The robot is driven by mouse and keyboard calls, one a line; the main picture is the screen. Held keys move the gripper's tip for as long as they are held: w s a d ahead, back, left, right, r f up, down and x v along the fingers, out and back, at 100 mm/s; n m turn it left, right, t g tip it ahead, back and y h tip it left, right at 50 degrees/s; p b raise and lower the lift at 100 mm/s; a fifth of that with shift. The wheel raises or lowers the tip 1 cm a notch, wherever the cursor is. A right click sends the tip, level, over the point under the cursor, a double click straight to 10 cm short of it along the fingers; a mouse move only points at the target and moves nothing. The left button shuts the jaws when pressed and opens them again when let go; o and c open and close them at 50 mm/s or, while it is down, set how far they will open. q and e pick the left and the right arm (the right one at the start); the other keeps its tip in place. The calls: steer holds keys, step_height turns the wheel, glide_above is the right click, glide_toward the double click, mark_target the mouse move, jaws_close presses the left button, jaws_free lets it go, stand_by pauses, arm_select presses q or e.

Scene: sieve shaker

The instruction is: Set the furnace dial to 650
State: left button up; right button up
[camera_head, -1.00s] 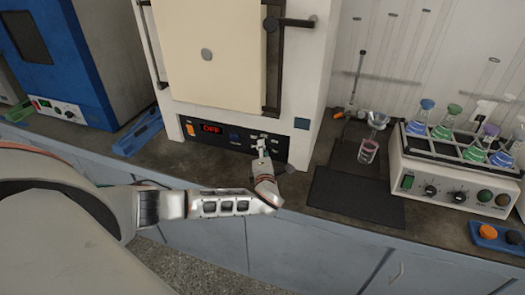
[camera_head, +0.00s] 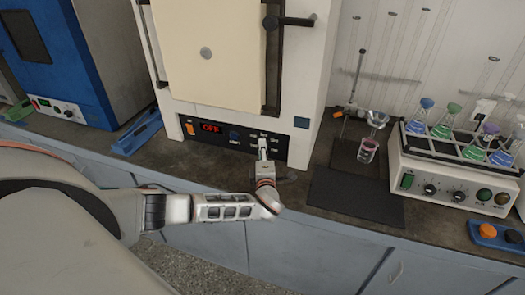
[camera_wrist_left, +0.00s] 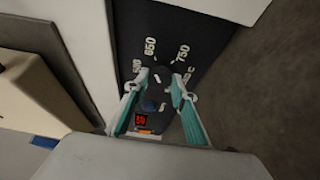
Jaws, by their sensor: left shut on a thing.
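The furnace (camera_head: 210,52) stands at the back, with a black control panel (camera_head: 222,143) along its base. The panel's red display (camera_head: 211,127) reads OFF. My left gripper (camera_head: 263,147) is at the right part of this panel. In the left wrist view, its teal-lined fingers (camera_wrist_left: 161,82) stand on either side of the dark dial (camera_wrist_left: 158,76), shut on it. A short white mark on the dial slants roughly toward the printed 650 (camera_wrist_left: 150,49); its exact setting is hard to tell. The 750 (camera_wrist_left: 182,52) is right of it. My right gripper is not in view.
A blue oven (camera_head: 60,60) stands at the left, with a blue tray (camera_head: 138,132) beside the furnace. A dark mat (camera_head: 355,196), a small beaker (camera_head: 368,150) and a sieve-shaker-like white unit with flasks (camera_head: 455,178) are at the right.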

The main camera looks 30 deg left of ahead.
arm_select(q)
steer(key=o, duration=1.1)
steer(key=shift+c, duration=0.2)
steer(key=shift+w, duration=0.1)
steer(key=v, duration=1.2)
